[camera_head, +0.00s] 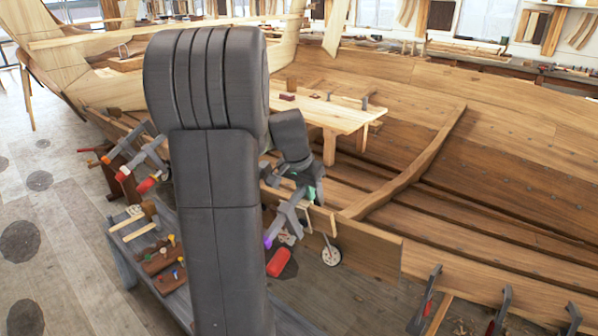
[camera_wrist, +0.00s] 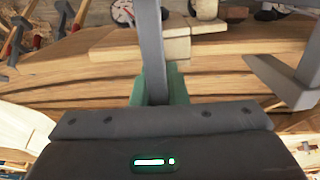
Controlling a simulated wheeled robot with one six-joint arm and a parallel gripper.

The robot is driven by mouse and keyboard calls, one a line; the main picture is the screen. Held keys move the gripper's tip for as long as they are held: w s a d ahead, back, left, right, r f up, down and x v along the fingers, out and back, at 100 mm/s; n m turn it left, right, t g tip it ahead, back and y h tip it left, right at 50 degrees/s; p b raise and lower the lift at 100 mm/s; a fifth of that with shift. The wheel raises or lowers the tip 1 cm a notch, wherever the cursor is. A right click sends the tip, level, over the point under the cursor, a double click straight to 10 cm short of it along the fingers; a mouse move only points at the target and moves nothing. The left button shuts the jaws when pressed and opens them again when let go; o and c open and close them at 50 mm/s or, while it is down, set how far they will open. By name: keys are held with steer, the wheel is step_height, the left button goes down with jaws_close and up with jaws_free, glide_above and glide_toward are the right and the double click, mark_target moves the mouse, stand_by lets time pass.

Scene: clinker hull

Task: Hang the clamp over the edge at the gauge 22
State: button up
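My gripper (camera_head: 312,186), with green finger pads, is shut on the grey bar of a clamp (camera_head: 284,217). The clamp has a purple collar and a red handle (camera_head: 280,262) hanging low. In the wrist view the green fingertips (camera_wrist: 158,86) close around the clamp's bar (camera_wrist: 151,45), and a grey jaw (camera_wrist: 285,82) sticks out right. The clamp is at the hull's near edge (camera_head: 372,248); I cannot tell whether it touches. A round white gauge (camera_head: 331,256) is at that edge, just right of the clamp; it also shows in the wrist view (camera_wrist: 122,11). Its number is not readable.
Other clamps (camera_head: 146,160) with red and orange ends sit on the edge at left; more clamps (camera_head: 425,302) stand at lower right. A low bench (camera_head: 143,233) with tools is below left. A plank table (camera_head: 330,112) stands inside the hull.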

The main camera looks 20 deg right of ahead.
steer(key=shift+o, duration=0.8)
steer(key=shift+v, duration=1.25)
steer(key=v, duration=1.1)
steer(key=shift+a+r, duration=0.1)
steer(key=x, duration=1.2)
